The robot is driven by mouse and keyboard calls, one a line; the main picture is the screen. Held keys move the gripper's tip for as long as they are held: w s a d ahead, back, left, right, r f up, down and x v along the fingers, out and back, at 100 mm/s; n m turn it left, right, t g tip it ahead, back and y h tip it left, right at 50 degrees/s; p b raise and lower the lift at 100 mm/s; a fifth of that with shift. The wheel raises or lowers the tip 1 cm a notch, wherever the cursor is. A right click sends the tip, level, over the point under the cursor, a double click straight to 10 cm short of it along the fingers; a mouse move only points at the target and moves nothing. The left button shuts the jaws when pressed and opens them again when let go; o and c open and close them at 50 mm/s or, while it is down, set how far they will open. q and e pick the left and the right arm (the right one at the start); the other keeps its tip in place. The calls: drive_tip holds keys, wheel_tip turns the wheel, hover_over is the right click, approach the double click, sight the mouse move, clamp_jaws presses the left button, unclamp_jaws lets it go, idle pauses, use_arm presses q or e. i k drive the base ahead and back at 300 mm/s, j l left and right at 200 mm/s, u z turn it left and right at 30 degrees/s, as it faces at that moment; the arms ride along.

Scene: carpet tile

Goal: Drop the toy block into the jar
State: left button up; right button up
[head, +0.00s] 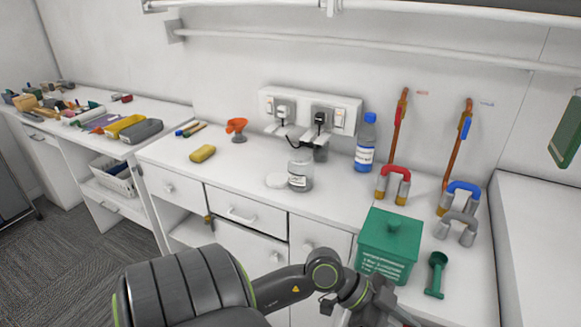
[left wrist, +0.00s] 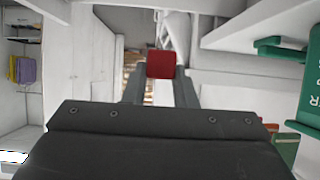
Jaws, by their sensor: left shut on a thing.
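A clear glass jar (head: 300,172) with a white label stands upright on the white counter, below the wall sockets. A pale round disc (head: 277,181), perhaps its lid, lies to its left. In the left wrist view a red toy block (left wrist: 160,64) sits between the dark fingers of my left gripper (left wrist: 160,80), which is shut on it. In the head view my left gripper (head: 385,308) is low at the bottom edge, in front of the counter and well below the jar. There the block is mostly hidden or cannot be made out. My right gripper is not in view.
A green canister (head: 388,247) and green scoop (head: 436,274) are near the counter's front edge, close to my left gripper. A blue bottle (head: 366,143) stands right of the jar. A yellow sponge (head: 203,153) lies left, with clear counter around it.

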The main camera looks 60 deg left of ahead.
sight(303, 182)
drive_tip(key=k+j, duration=0.15)
drive_tip(key=j, duration=0.3)
drive_tip(key=k+j+z, duration=0.15)
drive_tip(key=j, duration=0.3)
drive_tip(key=k+j, duration=0.25)
drive_tip(key=j, duration=0.15)
drive_tip(key=k+j+z, duration=0.1)
drive_tip(key=j, duration=0.3)
drive_tip(key=j+z, duration=0.1)
drive_tip(key=j, duration=0.65)
drive_tip(key=k+j+z, duration=0.1)
drive_tip(key=j, duration=0.6)
drive_tip(key=j+z, duration=0.15)
drive_tip(key=j, duration=0.6)
drive_tip(key=k, duration=0.1)
